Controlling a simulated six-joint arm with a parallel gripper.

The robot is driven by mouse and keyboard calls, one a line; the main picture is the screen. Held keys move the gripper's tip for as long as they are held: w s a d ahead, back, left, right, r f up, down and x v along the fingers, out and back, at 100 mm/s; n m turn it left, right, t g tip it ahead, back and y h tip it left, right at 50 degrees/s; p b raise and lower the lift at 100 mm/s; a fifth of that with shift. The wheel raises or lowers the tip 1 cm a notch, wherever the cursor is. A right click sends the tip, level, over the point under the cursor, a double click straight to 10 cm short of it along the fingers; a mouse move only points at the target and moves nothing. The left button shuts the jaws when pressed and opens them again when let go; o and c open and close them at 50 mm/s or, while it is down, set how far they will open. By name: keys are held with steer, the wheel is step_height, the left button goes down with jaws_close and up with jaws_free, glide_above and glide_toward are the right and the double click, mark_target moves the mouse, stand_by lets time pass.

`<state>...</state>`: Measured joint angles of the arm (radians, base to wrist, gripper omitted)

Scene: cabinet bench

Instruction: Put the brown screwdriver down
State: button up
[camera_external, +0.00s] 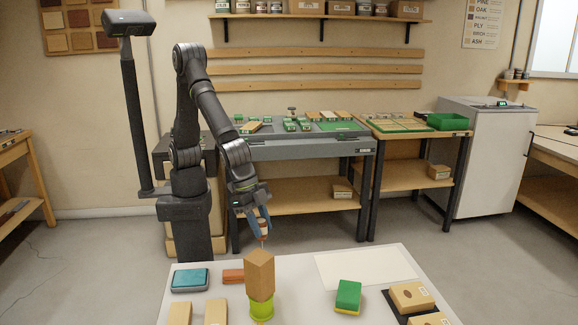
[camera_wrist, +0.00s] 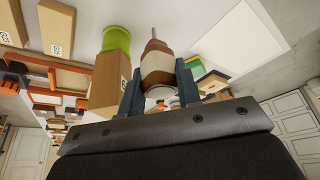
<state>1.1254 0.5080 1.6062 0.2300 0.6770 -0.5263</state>
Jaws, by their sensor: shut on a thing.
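My gripper (camera_external: 255,212) hangs above the far side of the white table (camera_external: 300,262). It is shut on the brown screwdriver (camera_external: 262,226), whose thin metal shaft points down towards the table. In the wrist view the brown handle with a pale band (camera_wrist: 157,68) sits between the two fingers (camera_wrist: 159,92), with the shaft pointing away from the gripper. In the external view the shaft's lower end is hidden or too small to tell, so I cannot tell whether it touches anything.
A tall wooden block (camera_external: 260,276) stands at a lime-green round thing (camera_external: 261,306), close to the screwdriver. A teal-topped case (camera_external: 190,279), an orange-brown block (camera_external: 233,276), a green-and-yellow sponge (camera_external: 348,296) and wooden blocks (camera_external: 411,297) lie around. A pale blank sheet (camera_external: 365,267) lies clear.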

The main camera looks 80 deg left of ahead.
steer(key=s+a, duration=0.2)
steer(key=s, duration=0.5)
steer(key=shift+w+a+f, duration=0.2)
steer(key=shift+w+f, duration=2.6)
steer(key=shift+w, duration=0.1)
steer(key=shift+w+a+f, duration=0.2)
steer(key=shift+w+f, duration=2.6)
steer(key=shift+w, duration=0.05)
steer(key=shift+f, duration=0.1)
steer(key=o, duration=1)
steer(key=shift+r, duration=0.35)
steer(key=v, duration=1.1)
steer(key=shift+s+a+r, duration=0.15)
steer(key=shift+a+r, duration=0.05)
steer(key=shift+a, duration=0.05)
